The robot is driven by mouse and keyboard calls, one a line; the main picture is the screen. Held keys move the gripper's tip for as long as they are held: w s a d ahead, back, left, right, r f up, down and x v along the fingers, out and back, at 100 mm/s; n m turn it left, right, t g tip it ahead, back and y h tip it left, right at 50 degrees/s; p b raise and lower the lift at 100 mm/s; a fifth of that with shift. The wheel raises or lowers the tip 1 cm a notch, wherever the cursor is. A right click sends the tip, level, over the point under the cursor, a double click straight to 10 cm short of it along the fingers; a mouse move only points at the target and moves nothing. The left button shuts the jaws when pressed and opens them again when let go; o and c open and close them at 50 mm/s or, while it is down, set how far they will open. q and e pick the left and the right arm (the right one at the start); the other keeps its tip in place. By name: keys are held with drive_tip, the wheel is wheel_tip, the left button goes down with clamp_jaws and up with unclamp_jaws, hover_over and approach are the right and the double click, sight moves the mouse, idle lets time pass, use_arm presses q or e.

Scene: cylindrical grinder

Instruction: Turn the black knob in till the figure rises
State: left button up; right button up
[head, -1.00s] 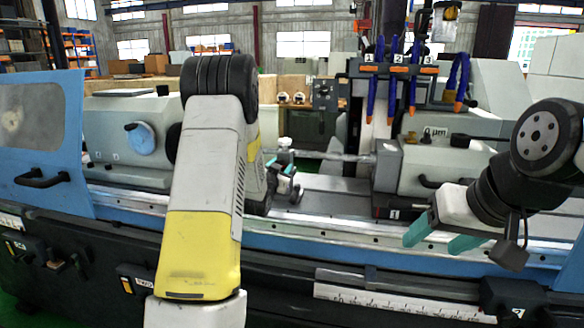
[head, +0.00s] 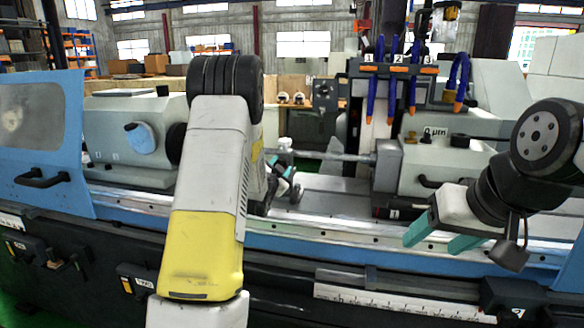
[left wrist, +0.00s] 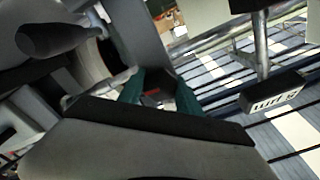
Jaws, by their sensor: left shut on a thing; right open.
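My left gripper (head: 283,172) reaches over the machine bed, beside the bright horizontal workpiece shaft (head: 340,156). The figure (head: 435,132) reads "0 µm" above the grey housing on the right. My right gripper (head: 432,238), with teal fingers, is open and empty in front of the bed's right part.
A grey headstock (head: 118,128) stands at left behind the blue door (head: 40,150). Blue coolant hoses (head: 391,80) hang above the right side. Black handles and switches line the dark front. My left forearm hides part of the bed.

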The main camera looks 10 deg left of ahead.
use_arm(q)
drive_tip(key=shift+f, duration=0.1)
drive_tip(key=o, duration=1.4)
drive_tip(key=shift+c, duration=0.2)
drive_tip(key=s, duration=0.8)
drive_tip(key=shift+a, duration=0.15)
